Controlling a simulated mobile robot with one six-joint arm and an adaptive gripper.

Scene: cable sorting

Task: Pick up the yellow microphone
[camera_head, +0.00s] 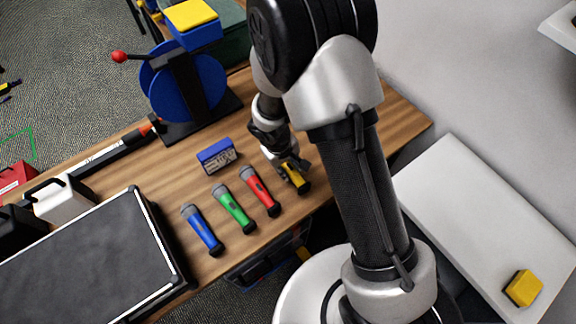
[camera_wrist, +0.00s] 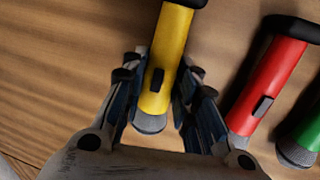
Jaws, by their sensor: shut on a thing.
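The yellow microphone (camera_head: 298,178) lies on the wooden table at the right end of a row of microphones. In the wrist view the yellow microphone (camera_wrist: 169,60) runs up and away, with its grey mesh head near my gripper's base. My gripper (camera_head: 290,163) is down at the table, over the head end of it. In the wrist view the fingers of my gripper (camera_wrist: 160,85) stand on both sides of the yellow body, shut on it near the head. I cannot tell any gap between microphone and table.
Red (camera_head: 260,191), green (camera_head: 234,208) and blue (camera_head: 202,230) microphones lie to the left; the red one is close. A blue block (camera_head: 217,154) sits behind them. A blue reel (camera_head: 187,88) stands at the back, and a black-topped case (camera_head: 90,250) is at the left.

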